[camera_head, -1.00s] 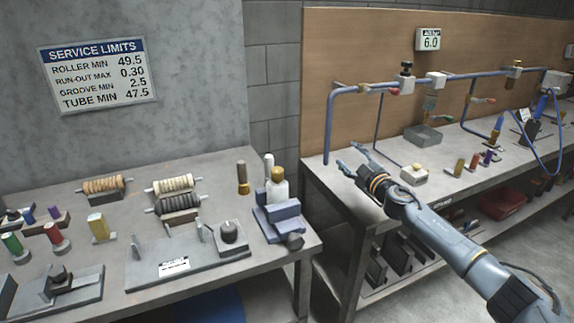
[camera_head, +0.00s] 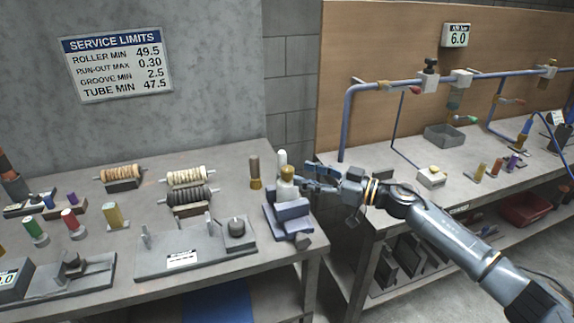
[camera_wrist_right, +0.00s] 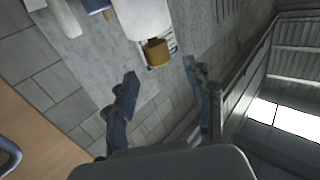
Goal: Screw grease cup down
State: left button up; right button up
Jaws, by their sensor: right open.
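A white cylinder (camera_head: 287,191) with a brass cap (camera_head: 287,173), seemingly the grease cup, stands at the blue-grey block (camera_head: 288,221) on the left bench's right end. I cannot tell how it joins the block. In the right wrist view the brass cap (camera_wrist_right: 157,53) shows ahead of and between the finger directions, on a white body (camera_wrist_right: 143,18). My right gripper (camera_head: 309,176) is open and empty, just right of the cap in the head view. Its fingers also show apart in the right wrist view (camera_wrist_right: 162,88). My left gripper is not in view.
A brown cylinder with a brass foot (camera_head: 255,173) and a white rounded piece (camera_head: 282,158) stand close to the cap. A fixture plate (camera_head: 185,255) lies to the left. A gap separates this bench from the right bench (camera_head: 375,205), which carries blue pipes.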

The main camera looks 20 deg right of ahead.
aim_at(293, 171)
jog(key=x, duration=0.6)
jog(key=shift+w+a+p, duration=0.1)
jog(key=shift+p, duration=0.25)
jog(key=shift+c, duration=0.4)
grip_shut()
